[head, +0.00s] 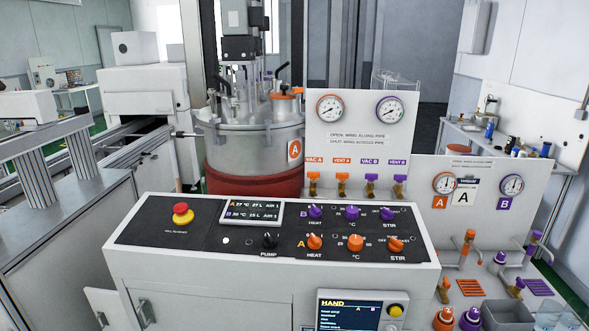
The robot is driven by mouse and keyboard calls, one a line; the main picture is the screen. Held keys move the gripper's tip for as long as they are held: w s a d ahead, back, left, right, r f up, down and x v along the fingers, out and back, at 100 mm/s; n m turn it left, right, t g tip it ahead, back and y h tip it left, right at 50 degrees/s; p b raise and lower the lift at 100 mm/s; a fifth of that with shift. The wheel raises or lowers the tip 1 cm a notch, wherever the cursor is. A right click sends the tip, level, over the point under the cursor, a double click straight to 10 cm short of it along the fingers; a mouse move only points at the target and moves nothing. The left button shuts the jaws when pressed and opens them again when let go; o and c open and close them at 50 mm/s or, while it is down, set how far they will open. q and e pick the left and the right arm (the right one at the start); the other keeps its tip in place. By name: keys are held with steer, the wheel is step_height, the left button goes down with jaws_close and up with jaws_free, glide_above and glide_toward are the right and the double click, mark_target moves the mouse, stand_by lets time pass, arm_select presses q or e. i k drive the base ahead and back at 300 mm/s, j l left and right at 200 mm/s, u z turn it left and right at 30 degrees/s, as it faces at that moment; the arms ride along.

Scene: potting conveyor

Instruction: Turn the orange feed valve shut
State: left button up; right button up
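Several orange valve parts show in the head view. On the right-hand station an upright orange-handled valve (468,243) stands on a pipe in front of the panel marked A. Lower down, a small brass valve with an orange part (443,290) sits near the front. Orange-winged valves (342,180) labelled VAC A and VENT A hang below the gauge panel. I cannot read a feed label or tell which one is the feed valve, nor its exact wing angle. Neither of my grippers is in view.
A control console (270,270) with an emergency stop (183,213) and knobs fills the front. Behind it stands a steel tank marked A (250,140). Purple valves (533,240) stand close to the orange ones. A grey bin (508,314) sits at the lower right.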

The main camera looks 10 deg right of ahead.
mark_target(447, 285)
steer(key=z, duration=1.35)
